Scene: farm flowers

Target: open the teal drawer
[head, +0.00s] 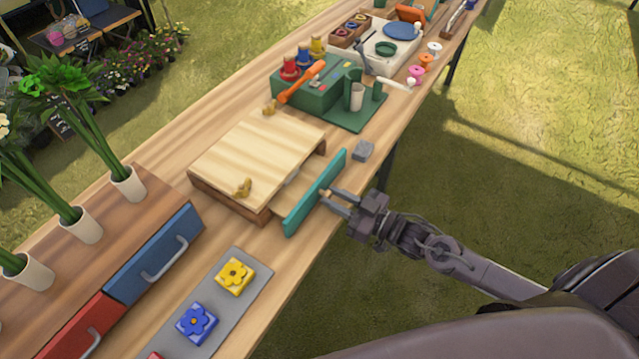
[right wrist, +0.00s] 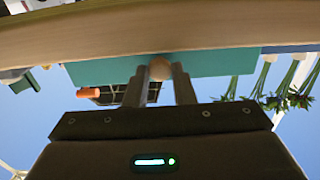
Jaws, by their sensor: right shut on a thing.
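The teal drawer front (head: 316,194) stands out from a low wooden box (head: 258,158) on the table, with part of the drawer's inside showing between them. My right gripper (head: 328,199) is at the outer face of the teal front, shut on its round wooden knob. In the right wrist view the knob (right wrist: 160,68) sits between the two fingers, with the teal front (right wrist: 215,63) behind it. My left gripper is not in view.
A grey block (head: 363,151) lies near the drawer's far end. A cabinet with a blue drawer (head: 155,254) and a red drawer (head: 78,335) stands at left. A grey mat (head: 246,302) holds flower tiles. Grass lies beyond the table edge.

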